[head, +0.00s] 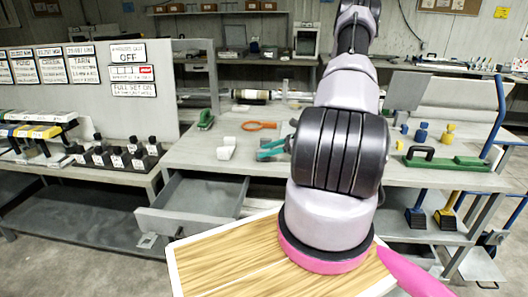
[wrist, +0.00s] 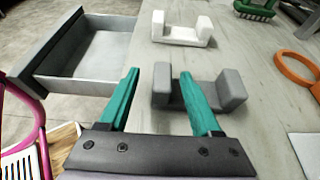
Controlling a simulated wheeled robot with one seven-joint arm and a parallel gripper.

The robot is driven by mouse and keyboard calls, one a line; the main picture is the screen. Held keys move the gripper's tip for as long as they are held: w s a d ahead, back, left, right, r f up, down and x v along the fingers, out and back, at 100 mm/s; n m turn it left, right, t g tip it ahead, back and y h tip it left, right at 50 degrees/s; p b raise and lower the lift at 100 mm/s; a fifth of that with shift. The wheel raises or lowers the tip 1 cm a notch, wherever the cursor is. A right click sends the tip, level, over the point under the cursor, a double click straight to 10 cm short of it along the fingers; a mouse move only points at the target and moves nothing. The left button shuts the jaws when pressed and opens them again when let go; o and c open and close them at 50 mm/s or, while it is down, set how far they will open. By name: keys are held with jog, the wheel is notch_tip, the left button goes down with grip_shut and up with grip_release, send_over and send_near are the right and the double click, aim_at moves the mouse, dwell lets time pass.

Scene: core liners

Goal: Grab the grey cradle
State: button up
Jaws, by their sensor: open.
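The grey cradle (wrist: 232,92) is a U-shaped block with two upright walls, standing on the bench top in the wrist view. My gripper (wrist: 160,78) has teal fingers, spread wide with nothing held. The left finger is left of the cradle; the right finger overlaps the cradle's middle, so the cradle's left wall shows between the fingers. I cannot tell whether they touch it. In the head view my gripper (head: 272,149) is low over the bench, partly behind my arm, and I cannot make out the grey cradle there.
A white cradle (wrist: 182,36) stands just beyond the grey one. An orange ring (head: 260,126) and a green-handled brush (head: 206,119) lie on the bench. An open drawer (head: 196,204) juts out at the front left. A green float (head: 445,161) is at the right.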

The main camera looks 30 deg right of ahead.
aim_at(256, 160)
jog(key=x, duration=0.5)
jog(key=shift+w+f, duration=0.1)
jog(key=shift+w, duration=0.1)
jog(key=shift+c, duration=0.3)
grip_shut()
